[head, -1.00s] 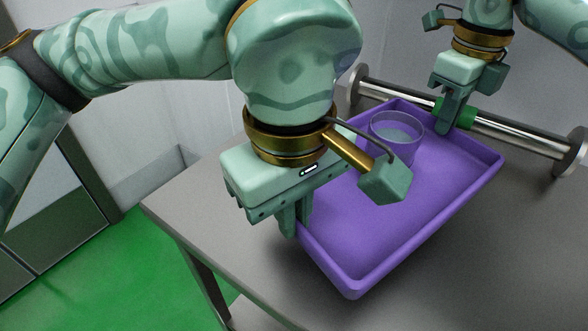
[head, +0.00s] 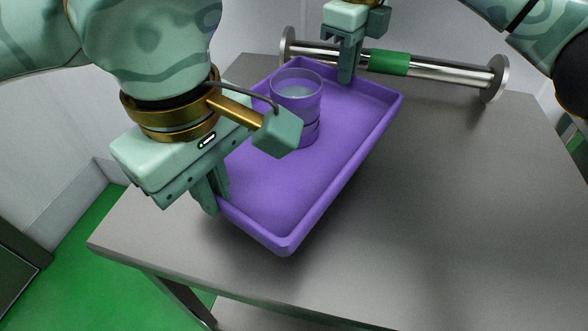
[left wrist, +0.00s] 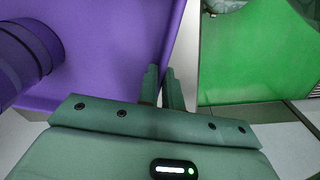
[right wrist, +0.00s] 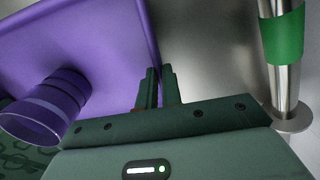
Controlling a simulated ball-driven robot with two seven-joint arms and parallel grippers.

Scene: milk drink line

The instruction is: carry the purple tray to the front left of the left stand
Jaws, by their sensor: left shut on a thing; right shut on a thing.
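The purple tray (head: 295,185) is held between my two grippers over the grey table. A shadow shows below it, and it looks slightly raised. My left gripper (head: 212,203) is shut on its near left wall; the tray also shows in the left wrist view (left wrist: 110,60). My right gripper (head: 346,76) is shut on its far wall, as the right wrist view shows the tray (right wrist: 85,55) at the fingers. I cannot make out a left stand in these views.
A metal bar (head: 440,71) with round end discs and a green sleeve (head: 389,63) lies along the table's far side, just behind the tray. The grey table (head: 450,200) is clear to the right. Green floor (head: 75,270) lies beyond its left edge.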

